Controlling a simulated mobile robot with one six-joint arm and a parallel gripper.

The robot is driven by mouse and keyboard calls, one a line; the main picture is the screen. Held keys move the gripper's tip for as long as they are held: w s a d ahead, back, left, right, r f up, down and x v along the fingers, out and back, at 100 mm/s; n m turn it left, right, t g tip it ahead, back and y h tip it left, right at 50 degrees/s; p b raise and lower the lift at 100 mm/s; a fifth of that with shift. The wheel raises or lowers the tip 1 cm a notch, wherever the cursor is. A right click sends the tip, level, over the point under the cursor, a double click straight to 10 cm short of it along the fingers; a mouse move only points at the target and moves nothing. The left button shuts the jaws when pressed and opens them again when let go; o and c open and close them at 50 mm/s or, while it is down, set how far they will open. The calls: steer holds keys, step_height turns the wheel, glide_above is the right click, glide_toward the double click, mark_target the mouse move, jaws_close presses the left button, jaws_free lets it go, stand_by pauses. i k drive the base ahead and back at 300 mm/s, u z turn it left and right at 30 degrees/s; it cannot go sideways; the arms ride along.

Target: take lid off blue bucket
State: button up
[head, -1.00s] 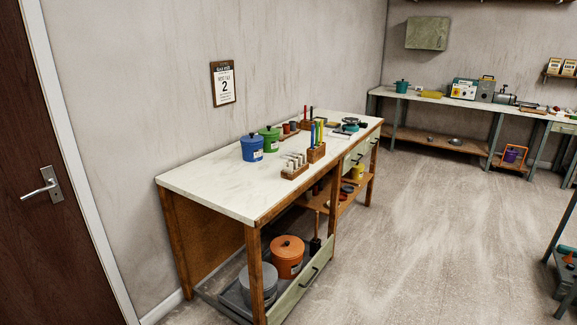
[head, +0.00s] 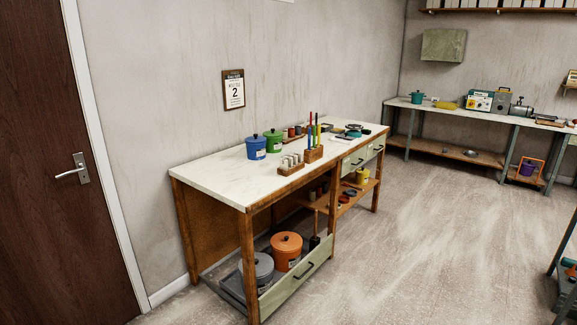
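A blue bucket (head: 256,148) stands upright near the back edge of the white-topped workbench (head: 215,180). Its blue lid (head: 255,138) with a dark knob sits on top of it. A green lidded bucket (head: 274,141) stands close beside it on the right. My gripper is not in view.
In front of the blue bucket is a wooden block with pale cylinders (head: 291,165), and a block with upright coloured tools (head: 313,152). Grey (head: 257,268) and orange (head: 286,252) lidded buckets sit below the bench. The floor (head: 400,240) right of the bench is clear.

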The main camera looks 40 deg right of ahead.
mark_target(254, 139)
steer(key=u, duration=0.35)
steer(key=k, duration=0.4)
steer(key=z, duration=1.45)
steer(key=i, duration=0.5)
steer(key=z, duration=0.05)
